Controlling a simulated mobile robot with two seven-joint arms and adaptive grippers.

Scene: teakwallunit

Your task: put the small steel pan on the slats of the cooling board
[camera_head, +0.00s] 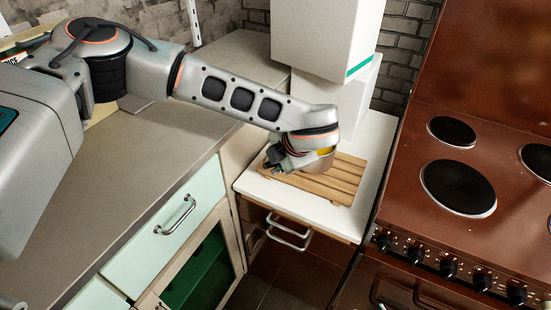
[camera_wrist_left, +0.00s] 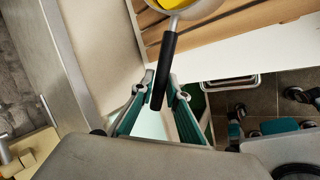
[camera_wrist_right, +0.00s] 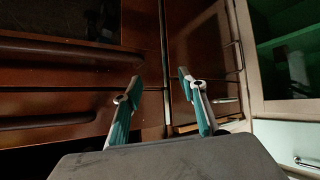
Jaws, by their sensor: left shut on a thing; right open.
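The small steel pan (camera_head: 312,163) is mostly hidden behind my left wrist in the head view. In the left wrist view, part of the pan (camera_wrist_left: 192,13) shows at the top edge, with something yellow inside. My left gripper (camera_head: 272,164) is shut on its black handle (camera_wrist_left: 163,70). The pan is over the wooden slats of the cooling board (camera_head: 341,185); I cannot tell whether it touches them. My right gripper (camera_wrist_right: 160,82) is open and empty, in front of brown fronts, and out of the head view.
The board lies on a white top (camera_head: 262,193) between the grey counter (camera_head: 110,165) and the brown stove (camera_head: 400,200). White boxy units (camera_head: 325,40) stand behind it. A drawer handle (camera_head: 290,232) sticks out below the white top.

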